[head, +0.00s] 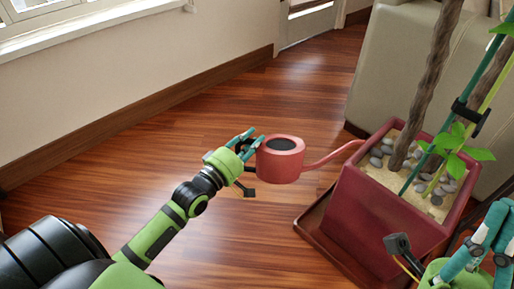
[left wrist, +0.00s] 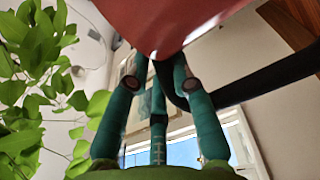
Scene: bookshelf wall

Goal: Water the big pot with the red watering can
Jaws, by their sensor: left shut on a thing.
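The red watering can (head: 280,160) is held in the air, roughly upright, left of the big pot. Its thin spout (head: 335,155) points right, and its tip appears at the pot's left rim; I cannot tell its exact height above it. My left gripper (head: 246,145) is shut on the can's dark handle, on the can's left side. The left wrist view shows the can's red body (left wrist: 175,22) above the teal fingers (left wrist: 160,75). The big dark-red square pot (head: 385,215) holds pebbles, soil and a plant. My right gripper (head: 487,235) is partly in view at lower right; its opening is unclear.
The pot stands on a reddish-brown tray (head: 315,228). Thick stems (head: 430,80) and green leaves (head: 463,147) rise from it. A beige sofa-like piece (head: 395,60) stands behind. Wooden floor (head: 140,165) is clear to the left, up to the wall.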

